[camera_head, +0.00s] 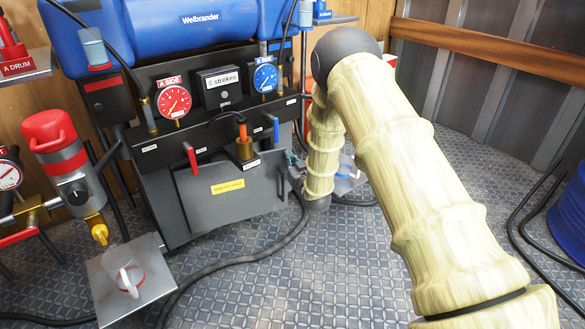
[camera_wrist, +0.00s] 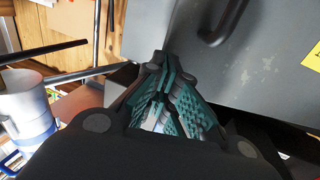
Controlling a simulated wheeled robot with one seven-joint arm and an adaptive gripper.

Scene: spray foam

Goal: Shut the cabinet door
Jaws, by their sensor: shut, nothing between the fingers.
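The cabinet door (camera_head: 215,208) is a grey panel with a yellow label, low on the front of the machine under the gauges. It fills the upper right of the wrist view (camera_wrist: 255,75), with a dark curved handle (camera_wrist: 222,22) on it. A dark gap shows along the panel's lower edge there; I cannot tell how far the door stands open. My gripper (camera_head: 294,163) is at the door's right end, partly hidden by my arm. In the wrist view its teal-padded fingers (camera_wrist: 165,92) are together and empty, close beside the panel's edge. Contact is unclear.
A metal plate with a white cup (camera_head: 128,278) stands at front left, beside a red-topped pump (camera_head: 60,150). A black hose (camera_head: 240,257) runs across the floor before the cabinet. A blue drum (camera_head: 570,222) is at far right. The patterned floor in front is mostly clear.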

